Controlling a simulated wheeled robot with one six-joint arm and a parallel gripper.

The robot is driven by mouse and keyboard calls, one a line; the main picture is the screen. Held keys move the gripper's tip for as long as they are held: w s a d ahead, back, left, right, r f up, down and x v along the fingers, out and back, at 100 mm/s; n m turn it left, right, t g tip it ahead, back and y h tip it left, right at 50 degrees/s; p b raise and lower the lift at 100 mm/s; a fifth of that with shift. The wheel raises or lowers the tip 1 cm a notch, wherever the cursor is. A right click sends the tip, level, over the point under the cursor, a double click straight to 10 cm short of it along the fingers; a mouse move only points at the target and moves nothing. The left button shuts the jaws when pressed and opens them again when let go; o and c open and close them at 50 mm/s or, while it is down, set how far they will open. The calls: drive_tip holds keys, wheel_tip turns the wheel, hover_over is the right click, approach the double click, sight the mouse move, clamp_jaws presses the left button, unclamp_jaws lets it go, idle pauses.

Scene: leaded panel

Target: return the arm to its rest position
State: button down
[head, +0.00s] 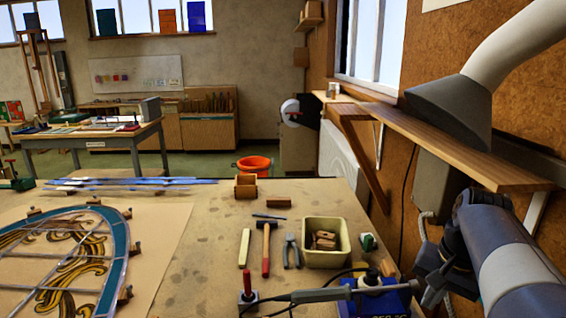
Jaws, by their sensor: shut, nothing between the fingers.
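My arm (505,262) reaches in from the lower right corner of the head view. My dark gripper (428,274) is at its end, small and partly merged with the dark parts around it. It is shut and empty, close to the right edge of the workbench (205,262) and below the wall shelf. It is apart from the leaded panel (116,262), which lies at the left of the bench on brown paper, with a blue-green border and gold scroll pattern.
A soldering iron (325,294) and its blue station (378,300) are near my gripper. A cream bin (326,242), hammer (266,248) and pliers (290,252) lie mid-bench. A wooden shelf (450,140) and grey extraction hood (450,112) overhang the right side.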

drive_tip(key=n, duration=0.3)
drive_tip(key=s+n+t, duration=0.1)
drive_tip(key=n, duration=0.2)
drive_tip(key=shift+d, duration=0.1)
idle(0.5)
